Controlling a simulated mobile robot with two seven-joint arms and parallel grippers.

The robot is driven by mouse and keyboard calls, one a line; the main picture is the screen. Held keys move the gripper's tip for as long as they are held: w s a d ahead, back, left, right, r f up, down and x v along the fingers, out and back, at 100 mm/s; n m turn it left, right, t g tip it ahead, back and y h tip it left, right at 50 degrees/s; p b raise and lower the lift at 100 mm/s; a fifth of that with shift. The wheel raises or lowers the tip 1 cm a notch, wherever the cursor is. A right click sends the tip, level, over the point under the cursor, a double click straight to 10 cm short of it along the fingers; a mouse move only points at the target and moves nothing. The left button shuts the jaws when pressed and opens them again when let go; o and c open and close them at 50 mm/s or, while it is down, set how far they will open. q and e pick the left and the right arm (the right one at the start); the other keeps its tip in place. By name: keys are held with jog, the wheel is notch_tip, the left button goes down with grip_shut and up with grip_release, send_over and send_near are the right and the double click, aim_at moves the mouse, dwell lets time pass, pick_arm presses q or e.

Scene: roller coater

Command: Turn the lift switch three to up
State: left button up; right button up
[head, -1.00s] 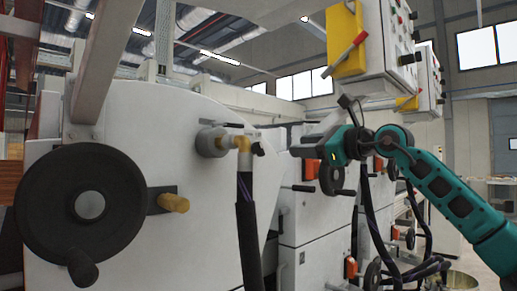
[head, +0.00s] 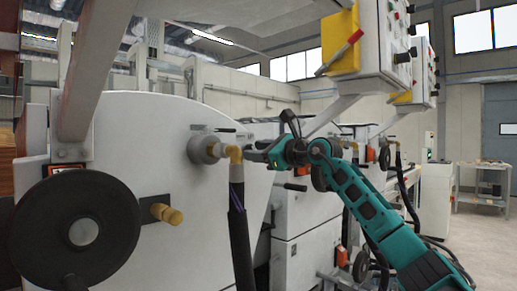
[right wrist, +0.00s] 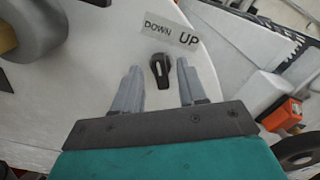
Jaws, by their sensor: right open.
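The lift switch (right wrist: 159,72) is a small black rotary knob with a white pointer line, on the white machine panel in the right wrist view. A label (right wrist: 170,34) above it reads DOWN at left and UP at right. The pointer faces roughly upward in the picture, leaning toward the DOWN side. My right gripper (right wrist: 158,66) is open, with one finger on each side of the knob; I cannot tell whether they touch it. In the head view my right gripper (head: 259,153) is beside the panel, and I cannot make out the knob there. My left gripper is out of view.
A brass hose fitting (head: 234,154) with a black hose (head: 240,225) is just left of my right gripper. A large black handwheel (head: 82,232) stands at lower left. A control box (head: 382,45) hangs above my right arm. Open floor lies at far right.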

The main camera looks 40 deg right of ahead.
jog(key=shift+c, duration=0.3)
grip_shut()
